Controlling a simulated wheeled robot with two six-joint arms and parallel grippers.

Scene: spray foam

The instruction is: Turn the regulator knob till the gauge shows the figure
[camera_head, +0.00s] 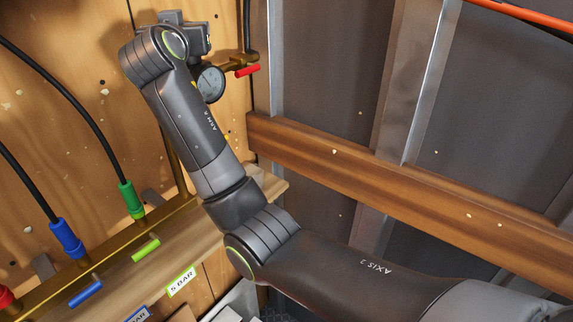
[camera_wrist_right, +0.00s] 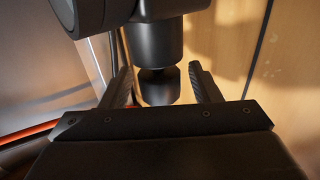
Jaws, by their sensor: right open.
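The round gauge (camera_head: 210,83) has a pale dial and sits on the wooden wall, partly behind my right arm. Its needle and figures are too small to read. The black regulator knob (camera_wrist_right: 158,86) shows in the right wrist view below a black cylindrical body (camera_wrist_right: 157,42). My right gripper (camera_wrist_right: 161,76) is open, with one finger on each side of the knob and a visible gap at both sides. In the head view my right arm reaches up to the regulator and hides the knob. My left gripper is not in view.
A brass pipe with a red-handled valve (camera_head: 247,70) is right of the gauge. Hoses with green (camera_head: 131,199) and blue (camera_head: 66,238) fittings join a lower brass manifold. A green-edged label (camera_head: 181,281) reads "5 BAR". A wooden beam (camera_head: 400,180) crosses the right side.

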